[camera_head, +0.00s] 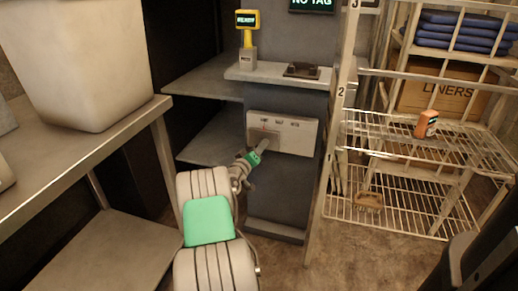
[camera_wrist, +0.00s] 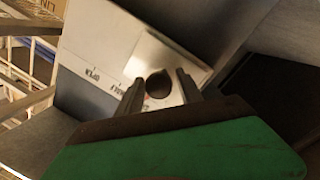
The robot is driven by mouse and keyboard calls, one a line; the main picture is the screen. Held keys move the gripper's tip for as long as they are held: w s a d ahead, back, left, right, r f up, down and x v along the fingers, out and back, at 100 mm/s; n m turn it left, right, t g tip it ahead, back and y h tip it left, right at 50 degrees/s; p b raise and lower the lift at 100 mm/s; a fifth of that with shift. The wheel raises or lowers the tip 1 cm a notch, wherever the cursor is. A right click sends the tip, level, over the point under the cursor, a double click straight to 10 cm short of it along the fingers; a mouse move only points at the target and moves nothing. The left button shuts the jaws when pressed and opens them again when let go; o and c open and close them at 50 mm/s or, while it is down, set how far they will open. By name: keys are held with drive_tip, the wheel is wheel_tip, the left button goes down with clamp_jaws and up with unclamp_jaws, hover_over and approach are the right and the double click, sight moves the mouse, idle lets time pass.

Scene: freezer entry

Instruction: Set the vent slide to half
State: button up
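The white vent panel (camera_head: 296,137) is on the front of the grey cabinet, with small labels along its top edge. Its metal slide plate (camera_head: 262,137) sits at the panel's left end in the head view. In the wrist view the panel is upside down; "OPEN" reads at the left and another label sits closer to the slide plate (camera_wrist: 152,55). The plate has a dark round knob or hole (camera_wrist: 158,84). My gripper (camera_wrist: 159,92) is open, with one finger on each side of this round feature. Contact cannot be told. In the head view my gripper (camera_head: 252,157) is at the panel's lower left.
A steel table (camera_head: 120,125) with a large bin (camera_head: 85,70) stands left. A wire rack (camera_head: 420,150) holding an orange item (camera_head: 426,124) and a "LINERS" box (camera_head: 440,92) stands right. A yellow "READY" device (camera_head: 248,30) is on the ledge above the panel.

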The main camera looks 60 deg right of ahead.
clamp_jaws()
idle(1.1)
